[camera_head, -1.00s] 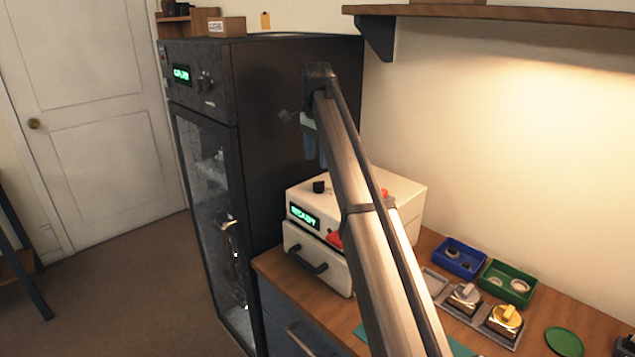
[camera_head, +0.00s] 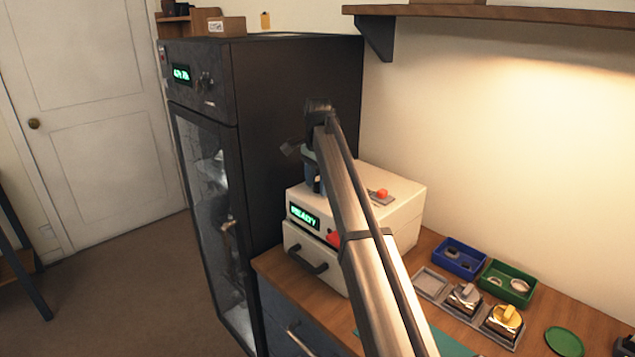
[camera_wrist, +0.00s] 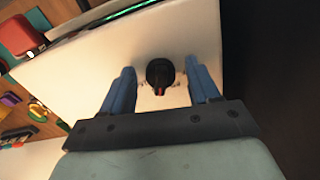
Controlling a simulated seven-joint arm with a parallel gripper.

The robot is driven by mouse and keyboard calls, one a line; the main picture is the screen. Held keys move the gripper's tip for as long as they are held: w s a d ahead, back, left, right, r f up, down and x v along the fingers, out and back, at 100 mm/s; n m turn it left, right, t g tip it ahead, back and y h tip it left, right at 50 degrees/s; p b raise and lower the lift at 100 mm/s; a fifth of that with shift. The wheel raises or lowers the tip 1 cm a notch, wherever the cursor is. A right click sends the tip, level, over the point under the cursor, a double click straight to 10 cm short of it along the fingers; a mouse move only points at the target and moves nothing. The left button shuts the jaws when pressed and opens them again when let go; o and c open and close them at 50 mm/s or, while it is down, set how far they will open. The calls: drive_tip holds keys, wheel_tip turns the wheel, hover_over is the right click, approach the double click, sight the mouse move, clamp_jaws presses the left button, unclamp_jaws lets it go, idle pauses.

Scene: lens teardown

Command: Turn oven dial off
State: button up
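The white oven (camera_head: 405,200) stands on the wooden counter with a green lit display (camera_head: 304,215) reading what looks like "READY". Its black dial (camera_wrist: 160,73) shows in the wrist view on the white top, with a red mark on its near side. My gripper (camera_wrist: 161,80) is open, with one blue finger on each side of the dial and a gap to both. In the head view my gripper (camera_head: 313,185) is over the left part of the oven top, and the dial is hidden behind it.
A tall black cabinet (camera_head: 295,120) stands close on the left of the oven. A red button (camera_head: 381,193) sits on the oven top. Blue (camera_head: 459,256) and green (camera_head: 508,283) bins and a grey parts tray (camera_head: 432,284) lie to the right.

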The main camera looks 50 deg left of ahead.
drive_tip(key=c, duration=1)
drive_tip(key=shift+n, duration=0.4)
drive_tip(key=n, duration=0.3)
drive_tip(key=shift+d+n, duration=0.1)
drive_tip(key=shift+n, duration=0.2)
drive_tip(key=n, duration=0.4)
drive_tip(key=shift+d+n, duration=0.1)
drive_tip(key=shift+n, duration=0.2)
drive_tip(key=n, duration=0.4)
drive_tip(key=shift+w+n, duration=0.1)
drive_tip(key=shift+n, duration=0.2)
drive_tip(key=shift+w+n, duration=0.1)
drive_tip(key=shift+n, duration=2.1)
